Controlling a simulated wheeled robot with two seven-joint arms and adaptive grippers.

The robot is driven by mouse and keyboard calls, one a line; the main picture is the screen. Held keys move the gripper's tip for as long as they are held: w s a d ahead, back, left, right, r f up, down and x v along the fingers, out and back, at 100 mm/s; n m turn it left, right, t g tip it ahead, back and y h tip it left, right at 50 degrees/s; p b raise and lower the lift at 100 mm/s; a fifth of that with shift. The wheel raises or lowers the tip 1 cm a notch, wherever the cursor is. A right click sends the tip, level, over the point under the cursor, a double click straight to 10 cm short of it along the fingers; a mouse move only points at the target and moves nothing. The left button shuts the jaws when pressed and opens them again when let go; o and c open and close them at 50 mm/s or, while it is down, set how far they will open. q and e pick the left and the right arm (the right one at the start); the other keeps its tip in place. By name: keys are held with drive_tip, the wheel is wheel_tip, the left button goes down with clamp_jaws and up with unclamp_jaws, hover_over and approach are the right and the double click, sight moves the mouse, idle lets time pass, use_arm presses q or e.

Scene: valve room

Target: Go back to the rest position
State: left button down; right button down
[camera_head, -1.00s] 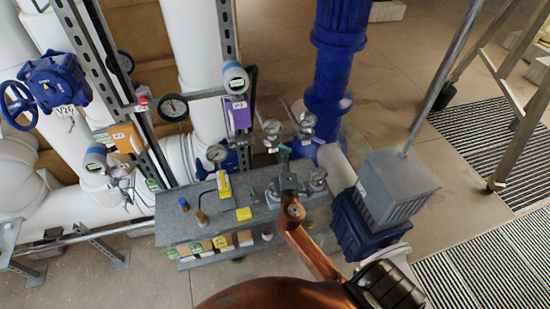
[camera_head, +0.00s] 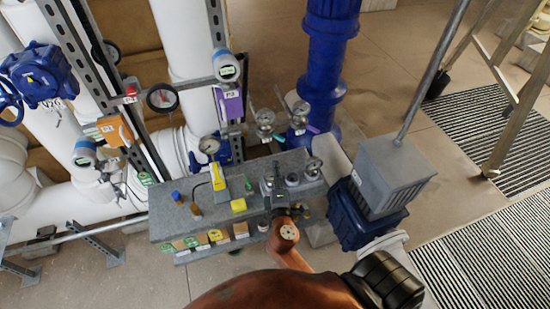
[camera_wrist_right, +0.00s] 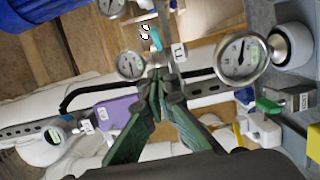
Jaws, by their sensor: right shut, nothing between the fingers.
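My right arm reaches in from the bottom of the head view. Its gripper (camera_head: 270,178) is shut and empty over the front right part of the grey bench (camera_head: 168,222). In the right wrist view its two green-padded fingers (camera_wrist_right: 163,88) come together at the tips, with nothing held. Whether the fingertips touch anything behind them cannot be told. My left gripper is out of view.
The bench holds a gauge on a yellow stand (camera_head: 217,176), a yellow block (camera_head: 238,206) and small bottles. Behind are gauges, white pipes and a blue pipe (camera_head: 325,75). A grey motor box (camera_head: 395,175) stands right.

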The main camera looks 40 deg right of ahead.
drive_tip(key=s+d+f+m+g+y, duration=0.1)
drive_tip(key=s+d+f+m+g, duration=0.25)
drive_tip(key=s+f, duration=0.3)
drive_tip(key=s+d+f+m+g+y, duration=0.1)
drive_tip(key=s+d+f+m+g, duration=0.2)
drive_tip(key=s+f+m+g, duration=0.25)
drive_tip(key=s+a+f+m+g+y, duration=0.1)
drive_tip(key=s+a+f+y, duration=0.25)
drive_tip(key=s+f, duration=0.2)
drive_tip(key=s+a+f+m+g+y, duration=0.25)
drive_tip(key=s+a+f, duration=0.2)
drive_tip(key=s, duration=0.25)
wheel_tip(320, 180, down, 31)
drive_tip(key=s+a+n+b, duration=0.2)
drive_tip(key=s+f+g+y+b, duration=0.1)
drive_tip(key=s+f+g+b, duration=0.1)
drive_tip(key=s+f, duration=1.7)
drive_tip(key=shift+s+f, duration=0.25)
drive_tip(key=shift+f, duration=0.35)
